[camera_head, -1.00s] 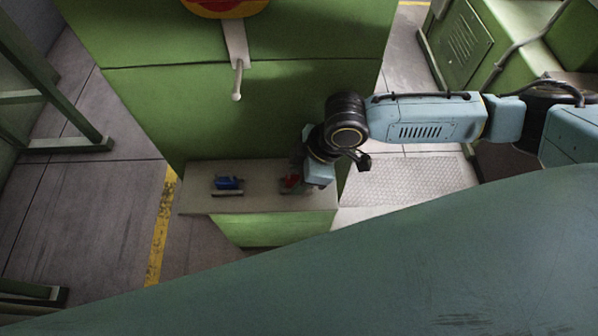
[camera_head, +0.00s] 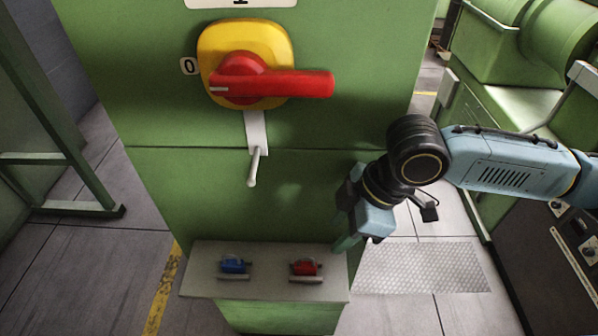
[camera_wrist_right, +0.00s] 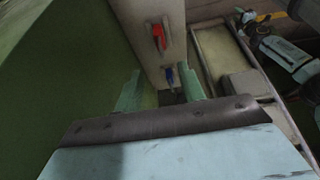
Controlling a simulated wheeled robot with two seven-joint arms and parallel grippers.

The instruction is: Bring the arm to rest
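My right gripper (camera_head: 345,241) hangs just right of the small shelf on the green cabinet in the head view, clear of the red-handled item (camera_head: 305,268). In the right wrist view its two green fingers (camera_wrist_right: 160,92) stand apart with nothing held between them. The red item (camera_wrist_right: 158,37) and the blue-handled item (camera_head: 233,265) both rest on the shelf (camera_head: 266,291). The blue item (camera_wrist_right: 169,76) shows beyond the fingers in the wrist view. My left gripper does not show in the head view; a light blue arm at the wrist view's upper right is too small to read.
The green cabinet (camera_head: 330,190) fills the centre, with a red rotary handle (camera_head: 290,83) on a yellow plate and a small pale lever (camera_head: 254,168) below. Green machinery (camera_head: 535,65) stands at the right. Floor with a metal tread plate (camera_head: 425,268) lies below my right arm.

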